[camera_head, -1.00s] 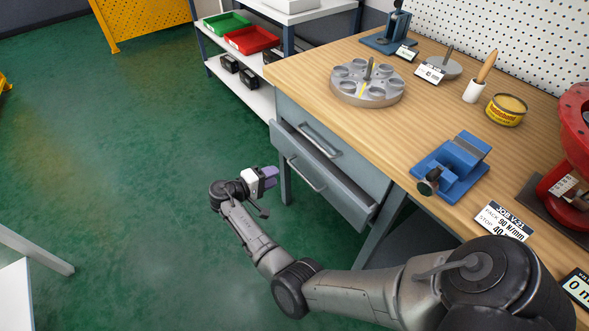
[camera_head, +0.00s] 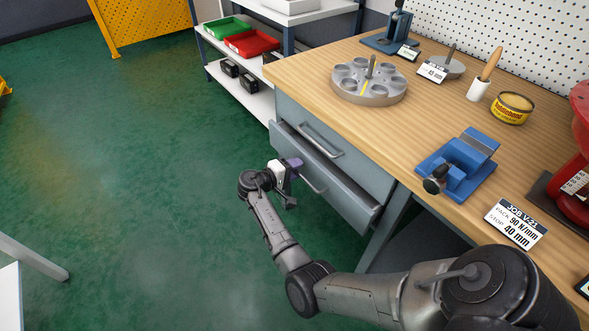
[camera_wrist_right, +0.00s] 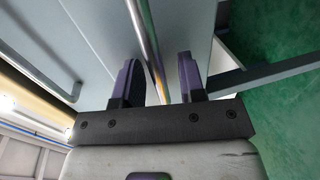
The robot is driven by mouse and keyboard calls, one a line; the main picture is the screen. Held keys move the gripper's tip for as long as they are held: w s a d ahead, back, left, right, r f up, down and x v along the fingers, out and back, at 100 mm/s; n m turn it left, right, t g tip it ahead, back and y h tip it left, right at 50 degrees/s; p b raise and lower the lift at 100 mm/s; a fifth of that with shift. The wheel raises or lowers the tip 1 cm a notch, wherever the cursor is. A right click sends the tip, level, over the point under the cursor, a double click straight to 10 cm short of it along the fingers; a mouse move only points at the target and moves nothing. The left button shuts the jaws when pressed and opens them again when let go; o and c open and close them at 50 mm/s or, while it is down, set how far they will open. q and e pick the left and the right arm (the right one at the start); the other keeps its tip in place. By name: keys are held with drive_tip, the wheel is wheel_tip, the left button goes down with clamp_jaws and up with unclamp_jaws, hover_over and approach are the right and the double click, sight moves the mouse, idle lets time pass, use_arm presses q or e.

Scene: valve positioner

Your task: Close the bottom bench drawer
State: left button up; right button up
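The grey bottom bench drawer (camera_head: 350,199) stands partly pulled out below the closed top drawer (camera_head: 335,157). Its bar handle (camera_head: 312,183) is partly hidden by my right gripper (camera_head: 293,165), which is at the drawer's front. In the right wrist view the gripper's two purple fingers (camera_wrist_right: 160,80) are spread apart. The metal handle bar (camera_wrist_right: 147,35) runs between them in that picture, with the drawer front (camera_wrist_right: 185,25) behind it. I cannot tell whether the fingers touch the handle or the front. My left gripper is not in view.
The wooden bench top (camera_head: 420,130) above carries a round holder (camera_head: 369,85), a blue vise (camera_head: 458,165) and a yellow tin (camera_head: 512,107). A bench leg (camera_head: 385,235) stands right of the drawer. Green floor (camera_head: 150,180) left of the bench is clear.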

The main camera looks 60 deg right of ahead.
drive_tip(key=shift+c, duration=0.3)
drive_tip(key=c, duration=0.6)
clamp_jaws()
